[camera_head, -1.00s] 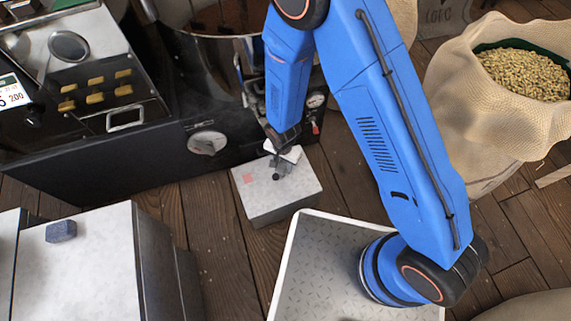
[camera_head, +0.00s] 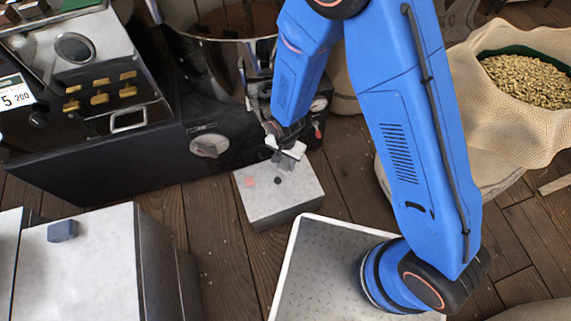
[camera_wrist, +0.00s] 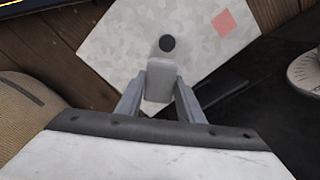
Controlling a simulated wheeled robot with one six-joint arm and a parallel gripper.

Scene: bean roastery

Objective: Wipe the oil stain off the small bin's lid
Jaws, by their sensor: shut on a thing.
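The small bin (camera_head: 285,203) is a low grey box on the floor, with a pale speckled lid. The lid bears a dark round spot (camera_head: 278,181) and a small pinkish-red patch (camera_head: 249,182). In the wrist view the spot (camera_wrist: 167,44) lies just beyond the fingertips and the red patch (camera_wrist: 224,22) lies farther right. My gripper (camera_wrist: 160,88) is shut on a pale grey block (camera_wrist: 162,78). In the head view my gripper (camera_head: 286,157) is over the lid's far right part. I cannot tell whether the block touches the lid.
A dark roasting machine (camera_head: 100,160) stands behind and left of the bin. A larger grey box (camera_head: 95,265) with a small dark-blue block (camera_head: 62,231) is at front left. A metal plate (camera_head: 318,270) is in front, and a burlap sack of beans (camera_head: 470,110) is right.

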